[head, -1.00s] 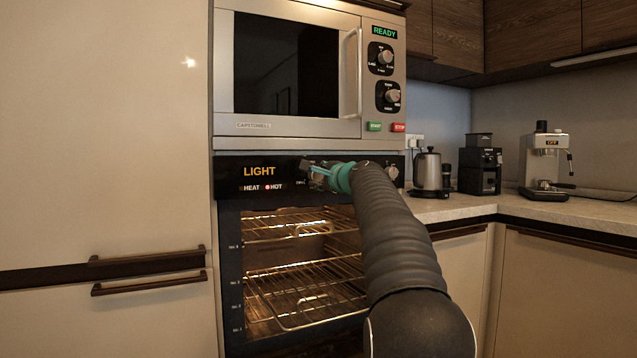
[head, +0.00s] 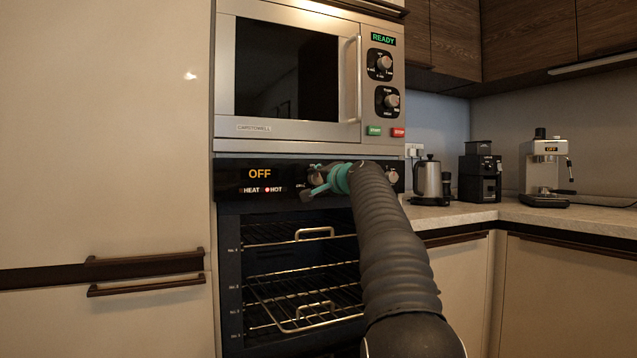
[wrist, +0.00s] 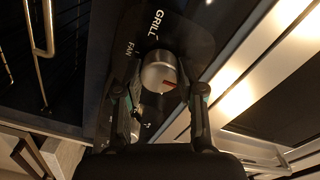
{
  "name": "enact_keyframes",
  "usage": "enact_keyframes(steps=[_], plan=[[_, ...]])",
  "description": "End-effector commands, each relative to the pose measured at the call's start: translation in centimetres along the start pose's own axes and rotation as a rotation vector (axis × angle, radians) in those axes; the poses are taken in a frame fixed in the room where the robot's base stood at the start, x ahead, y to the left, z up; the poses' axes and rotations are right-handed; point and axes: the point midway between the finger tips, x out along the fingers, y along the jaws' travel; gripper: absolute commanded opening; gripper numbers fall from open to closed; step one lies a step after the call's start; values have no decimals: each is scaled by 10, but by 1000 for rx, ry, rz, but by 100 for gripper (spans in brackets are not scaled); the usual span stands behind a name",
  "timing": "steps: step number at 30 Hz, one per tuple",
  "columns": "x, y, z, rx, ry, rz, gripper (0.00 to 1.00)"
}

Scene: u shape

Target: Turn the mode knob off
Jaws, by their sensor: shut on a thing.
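The oven's control panel (head: 230,178) sits below the microwave in the head view, and its display (head: 260,174) reads OFF in orange. The mode knob (wrist: 158,72) is a round silver knob with a red line, among the labels GRILL and FAN in the wrist view. My gripper (wrist: 159,90) has a finger on either side of it and is shut on it. In the head view my gripper (head: 318,180) is at the panel and mostly hides the knob. The oven interior (head: 300,270) is dark, with wire racks in it.
Another oven knob (head: 392,176) is right of my arm. The microwave (head: 290,65) is above, with its own knobs and green and red buttons. A kettle (head: 428,180), a grinder (head: 480,172) and an espresso machine (head: 544,172) stand on the right counter.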

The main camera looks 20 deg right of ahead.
Motion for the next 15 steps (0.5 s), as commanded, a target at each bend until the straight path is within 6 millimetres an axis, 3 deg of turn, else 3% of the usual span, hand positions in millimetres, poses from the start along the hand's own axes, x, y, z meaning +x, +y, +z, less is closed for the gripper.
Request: enact_keyframes(steps=[15], plan=[[0, 1, 0, -36, -1, 1, 4]])
